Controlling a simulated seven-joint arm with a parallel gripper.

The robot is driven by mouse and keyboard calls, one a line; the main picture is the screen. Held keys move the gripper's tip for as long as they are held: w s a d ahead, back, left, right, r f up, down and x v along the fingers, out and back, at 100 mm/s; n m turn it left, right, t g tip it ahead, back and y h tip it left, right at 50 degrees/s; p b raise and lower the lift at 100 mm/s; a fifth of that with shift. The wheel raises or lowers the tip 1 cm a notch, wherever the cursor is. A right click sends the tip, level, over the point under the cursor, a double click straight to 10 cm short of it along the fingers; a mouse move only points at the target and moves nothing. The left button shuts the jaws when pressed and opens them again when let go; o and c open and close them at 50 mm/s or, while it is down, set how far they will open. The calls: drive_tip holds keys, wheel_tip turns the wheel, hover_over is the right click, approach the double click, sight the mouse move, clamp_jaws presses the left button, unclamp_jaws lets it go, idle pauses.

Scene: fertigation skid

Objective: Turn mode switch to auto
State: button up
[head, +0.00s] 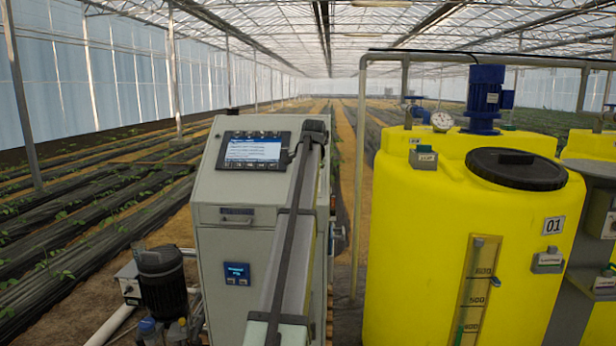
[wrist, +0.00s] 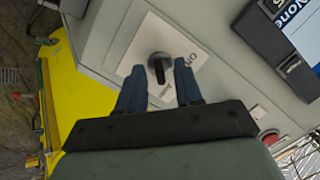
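The mode switch (wrist: 158,70) is a black rotary knob on a pale label plate (wrist: 178,45) on a grey panel in the wrist view. Its grip bar stands nearly upright in the picture. The label lettering is partly visible but too small to read surely. My gripper (wrist: 159,65) is open, with one blue-grey finger on each side of the knob. A gap shows between the knob and each finger; I cannot tell the depth between them. In the head view the switch and my gripper are hidden behind my arm at the grey cabinet (head: 217,187).
A red button (wrist: 270,136) sits on the panel at the right of the wrist view, and a dark display unit (wrist: 280,45) above it. In the head view, a touchscreen (head: 253,150) tops the cabinet. A yellow tank (head: 415,230) stands to its right, a dark pump (head: 162,280) to its left.

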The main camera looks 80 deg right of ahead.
drive_tip(key=v, duration=1.3)
drive_tip(key=shift+s, duration=0.1)
